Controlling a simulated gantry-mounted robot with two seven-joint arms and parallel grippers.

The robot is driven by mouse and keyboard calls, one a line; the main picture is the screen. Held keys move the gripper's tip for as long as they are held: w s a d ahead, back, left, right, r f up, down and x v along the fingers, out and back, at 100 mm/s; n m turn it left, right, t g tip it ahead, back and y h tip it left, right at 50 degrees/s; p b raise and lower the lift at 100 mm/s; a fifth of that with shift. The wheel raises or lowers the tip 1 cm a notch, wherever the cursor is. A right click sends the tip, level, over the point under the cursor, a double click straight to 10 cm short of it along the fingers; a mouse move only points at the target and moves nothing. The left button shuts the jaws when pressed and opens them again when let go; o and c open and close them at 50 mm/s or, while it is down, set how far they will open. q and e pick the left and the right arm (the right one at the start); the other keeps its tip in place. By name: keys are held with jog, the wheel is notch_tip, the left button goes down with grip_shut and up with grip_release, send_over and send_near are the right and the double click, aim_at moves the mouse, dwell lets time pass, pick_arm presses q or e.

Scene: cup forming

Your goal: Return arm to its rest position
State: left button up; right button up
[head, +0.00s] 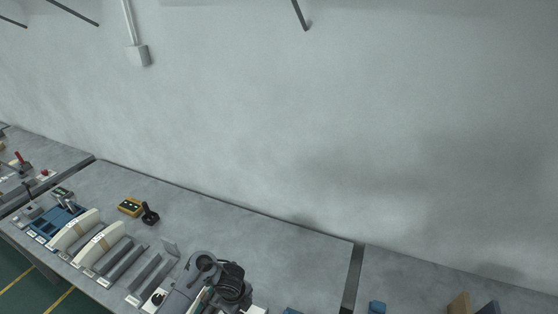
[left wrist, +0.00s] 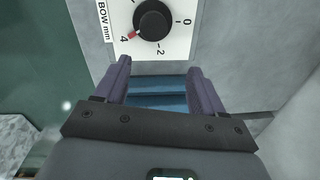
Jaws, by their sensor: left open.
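In the left wrist view my left gripper (left wrist: 160,66) is open, its two dark purple fingers spread apart with nothing held between them. Just beyond the fingertips is a white dial panel (left wrist: 182,45) marked "BOW mm", with a round black knob (left wrist: 153,20) and a red pointer near the 4. A blue stepped surface (left wrist: 158,92) shows between the fingers. My right gripper is not in view.
A blue block (head: 377,307) is at the lower right. The bench right of centre is mostly bare; a grey wall (head: 350,120) stands behind.

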pick_arm(q)
jog(key=s+d+f+n+t, duration=0.2)
jog(key=s+d+n+t, duration=0.15)
jog(key=s+n, duration=0.55)
jog(key=s+a+r+n, duration=0.5)
jog(key=s+a+n, duration=0.1)
jog(key=s, duration=0.4)
jog(key=s+a+r+n, duration=0.5)
jog(key=s+r+n, duration=0.15)
jog(key=s, duration=0.35)
notch_tip(320, 180, up, 12)
jog(key=p, duration=1.2)
jog(key=shift+s+g, duration=0.15)
jog(key=shift+g, duration=0.3)
